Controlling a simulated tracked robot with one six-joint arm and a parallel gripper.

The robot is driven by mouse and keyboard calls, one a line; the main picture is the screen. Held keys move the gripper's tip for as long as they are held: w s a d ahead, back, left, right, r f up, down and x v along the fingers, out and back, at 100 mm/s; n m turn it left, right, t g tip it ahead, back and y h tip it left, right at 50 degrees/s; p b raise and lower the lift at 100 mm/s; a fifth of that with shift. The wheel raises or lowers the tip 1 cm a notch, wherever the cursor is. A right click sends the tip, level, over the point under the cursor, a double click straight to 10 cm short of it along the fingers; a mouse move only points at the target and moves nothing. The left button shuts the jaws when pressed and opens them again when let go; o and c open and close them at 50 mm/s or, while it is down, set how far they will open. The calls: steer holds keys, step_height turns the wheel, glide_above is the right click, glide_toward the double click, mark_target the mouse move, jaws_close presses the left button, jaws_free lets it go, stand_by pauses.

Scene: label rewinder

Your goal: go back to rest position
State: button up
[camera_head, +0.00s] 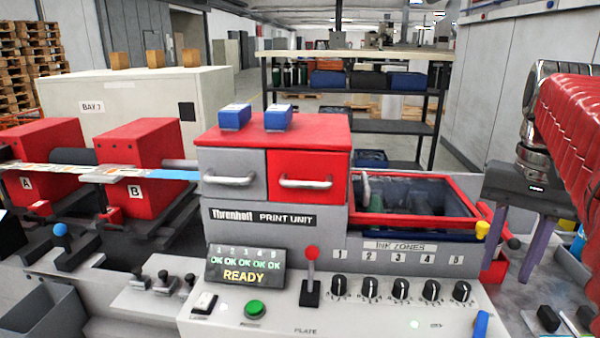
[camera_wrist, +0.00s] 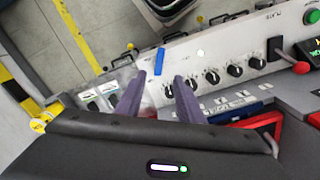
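My gripper (camera_head: 528,232) hangs at the right of the head view, with its two purple-grey fingers pointing down and spread apart. Nothing shows between the fingers. My red-sleeved arm comes in from the right edge above it. In the wrist view my gripper (camera_wrist: 160,90) also shows open and empty, with the panel edge and a blue lever (camera_wrist: 159,60) beyond the fingertips. In the head view the gripper appears beside the right end of the red-framed ink tray (camera_head: 420,196); I cannot tell if they touch.
The print unit (camera_head: 270,218) has two drawers, with two blue boxes on top. The display (camera_head: 245,270) reads READY. A red-knobbed lever (camera_head: 311,275) and several black knobs (camera_head: 400,288) stand on the front panel. Red blocks A (camera_head: 45,165) and B (camera_head: 140,165) stand left. Open floor (camera_wrist: 75,35) shows in the wrist view.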

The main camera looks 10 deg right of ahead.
steer(key=a+f+n+t, duration=0.2)
steer(key=a+f+n, duration=0.2)
steer(key=a+f, duration=0.4)
steer(key=s+a+f+n+t, duration=0.1)
steer(key=a+f+n+t, duration=0.2)
steer(key=a, duration=1.2)
step_height(320, 180, down, 6)
steer(key=shift+a+r+n+t, duration=0.25)
steer(key=shift+n+t, duration=0.05)
steer(key=shift+n, duration=0.7)
steer(key=shift+s, duration=0.1)
